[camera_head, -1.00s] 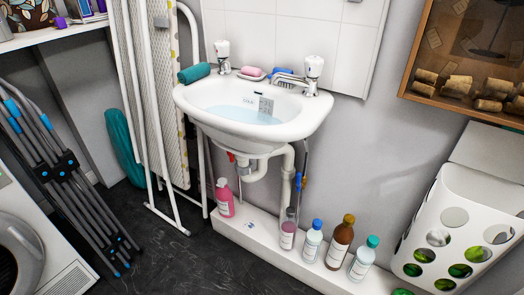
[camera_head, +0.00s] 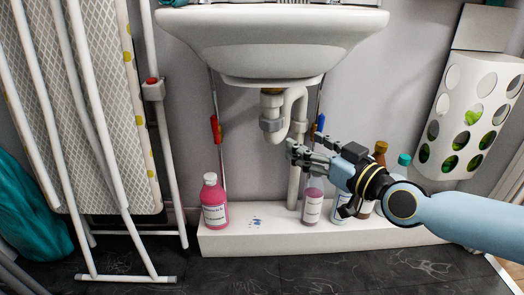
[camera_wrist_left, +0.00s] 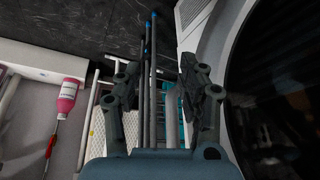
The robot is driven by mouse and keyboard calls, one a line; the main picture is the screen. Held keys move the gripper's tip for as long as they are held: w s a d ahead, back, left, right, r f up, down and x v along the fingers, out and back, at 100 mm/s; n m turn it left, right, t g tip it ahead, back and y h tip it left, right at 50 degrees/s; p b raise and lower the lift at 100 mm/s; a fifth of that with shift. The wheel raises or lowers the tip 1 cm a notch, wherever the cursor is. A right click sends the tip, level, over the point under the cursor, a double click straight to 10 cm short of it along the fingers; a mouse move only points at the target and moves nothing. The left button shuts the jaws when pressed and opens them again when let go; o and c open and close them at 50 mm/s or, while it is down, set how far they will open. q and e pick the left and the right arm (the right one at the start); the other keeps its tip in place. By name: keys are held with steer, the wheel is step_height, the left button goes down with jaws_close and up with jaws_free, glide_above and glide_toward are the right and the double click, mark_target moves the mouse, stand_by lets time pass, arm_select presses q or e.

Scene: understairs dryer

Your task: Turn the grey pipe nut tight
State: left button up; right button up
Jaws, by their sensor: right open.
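The grey pipe nut (camera_head: 271,125) sits on the white drain pipe under the sink, above the trap's bend (camera_head: 274,138). It is in plain view in the head view. My right gripper (camera_head: 297,152) reaches in from the right, just right of and below the nut, near the white pipe. Its fingers are open, and I see nothing between them. I cannot tell whether they touch the pipe. My left gripper (camera_wrist_left: 158,88) shows only in the left wrist view, with its fingers spread and empty, away from the sink.
The sink (camera_head: 275,45) hangs above. A pink bottle (camera_head: 214,203) and a purple bottle (camera_head: 312,207) stand on the white ledge (camera_head: 277,238); more bottles are partly behind my right gripper. A folded ironing board (camera_head: 115,110) stands left.

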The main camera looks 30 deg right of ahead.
mark_target(279, 125)
steer(key=w, duration=0.7)
steer(key=w+a+r+b, duration=0.1)
steer(key=w, duration=0.3)
arm_select(q)
steer(key=shift+w+f+t, duration=0.55)
steer(key=shift+f+t, duration=0.2)
steer(key=shift+t, duration=0.15)
arm_select(e)
steer(key=shift+c, duration=0.2)
steer(key=c, duration=0.9)
